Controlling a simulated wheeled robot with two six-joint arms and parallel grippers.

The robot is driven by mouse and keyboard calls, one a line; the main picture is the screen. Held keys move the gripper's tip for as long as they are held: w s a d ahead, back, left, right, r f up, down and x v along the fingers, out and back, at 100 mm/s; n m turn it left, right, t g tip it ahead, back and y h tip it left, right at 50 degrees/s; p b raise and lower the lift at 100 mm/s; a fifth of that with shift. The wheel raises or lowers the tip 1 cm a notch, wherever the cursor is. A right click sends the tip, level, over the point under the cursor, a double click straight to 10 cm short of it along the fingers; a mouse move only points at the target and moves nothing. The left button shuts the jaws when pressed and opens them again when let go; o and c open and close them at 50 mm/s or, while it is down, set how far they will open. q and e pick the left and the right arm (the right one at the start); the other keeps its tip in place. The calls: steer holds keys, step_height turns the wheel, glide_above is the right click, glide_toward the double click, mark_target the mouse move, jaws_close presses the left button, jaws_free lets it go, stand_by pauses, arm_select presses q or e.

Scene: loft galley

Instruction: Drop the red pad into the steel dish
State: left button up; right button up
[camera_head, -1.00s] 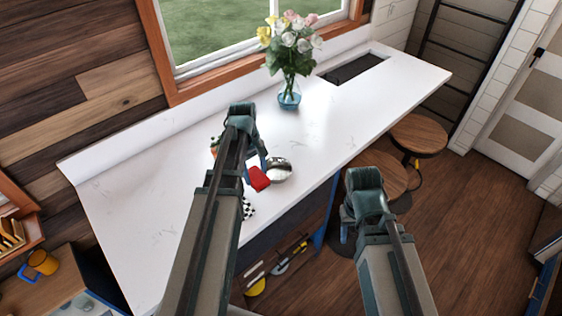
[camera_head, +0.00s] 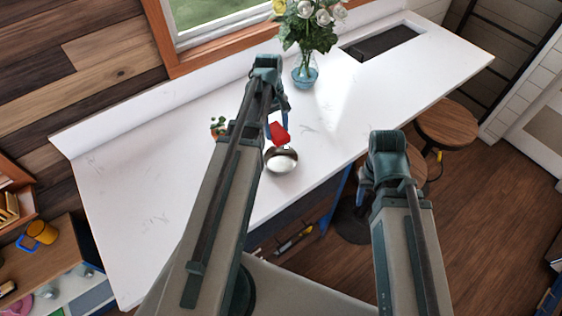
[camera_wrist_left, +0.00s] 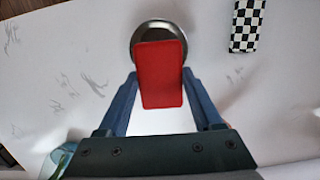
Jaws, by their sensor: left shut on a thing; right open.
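The red pad (camera_head: 279,133) is held in my left gripper (camera_head: 277,124), which is shut on it above the white counter. In the left wrist view the red pad (camera_wrist_left: 159,75) sits between the blue fingers and covers much of the steel dish (camera_wrist_left: 158,32). In the head view the round, shiny steel dish (camera_head: 281,160) rests on the counter, just below the pad in the picture. My right gripper (camera_head: 366,187) is open, off the counter's front edge to the right; its fingers are mostly hidden.
A flower vase (camera_head: 305,72) stands on the white counter (camera_head: 140,215) behind. A small plant (camera_head: 217,127) is beside my left arm. A checkered black-and-white item (camera_wrist_left: 247,25) lies near the dish. Wooden stools (camera_head: 447,122) stand in front of the counter.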

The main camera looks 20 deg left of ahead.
arm_select(q)
step_height(320, 180, down, 6)
steer(key=b, duration=0.5)
steer(key=shift+w+r, duration=0.1)
steer(key=shift+r, duration=0.05)
steer(key=shift+r, duration=0.1)
steer(key=o, duration=1.2)
steer(key=shift+o, duration=0.2)
steer(key=r+p, duration=0.5)
steer(key=a+r+p, duration=0.1)
steer(key=r+p, duration=0.1)
steer(key=shift+w+r, duration=0.25)
steer(key=shift+f, duration=0.1)
